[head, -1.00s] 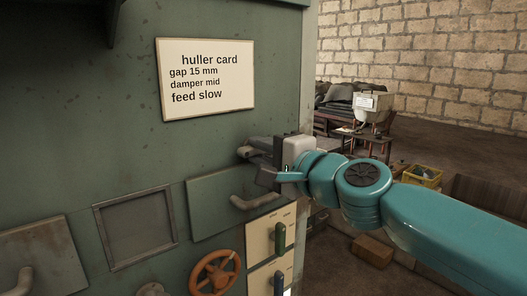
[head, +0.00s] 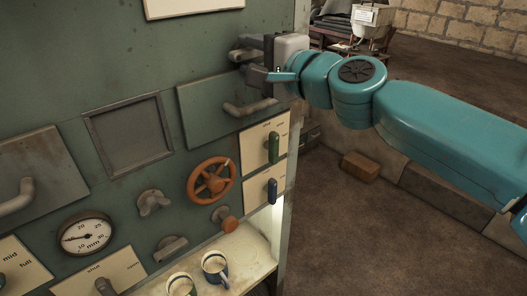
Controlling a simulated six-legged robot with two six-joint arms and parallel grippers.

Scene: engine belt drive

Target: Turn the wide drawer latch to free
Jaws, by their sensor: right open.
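My right gripper (head: 256,60) is at the upper right of the green machine front, its fingers pointing left and parted. A grey bent metal handle (head: 238,55) sits at its fingertips; whether they touch, I cannot tell. Below is a green panel (head: 200,120) with a grey bar handle (head: 250,108). Lower on the front are a grey wing-shaped turn piece (head: 153,202) and a flatter grey latch-like piece (head: 171,248). No label shows which is the wide drawer latch. My left gripper is out of view.
Two mugs (head: 214,268) stand on a shelf below.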

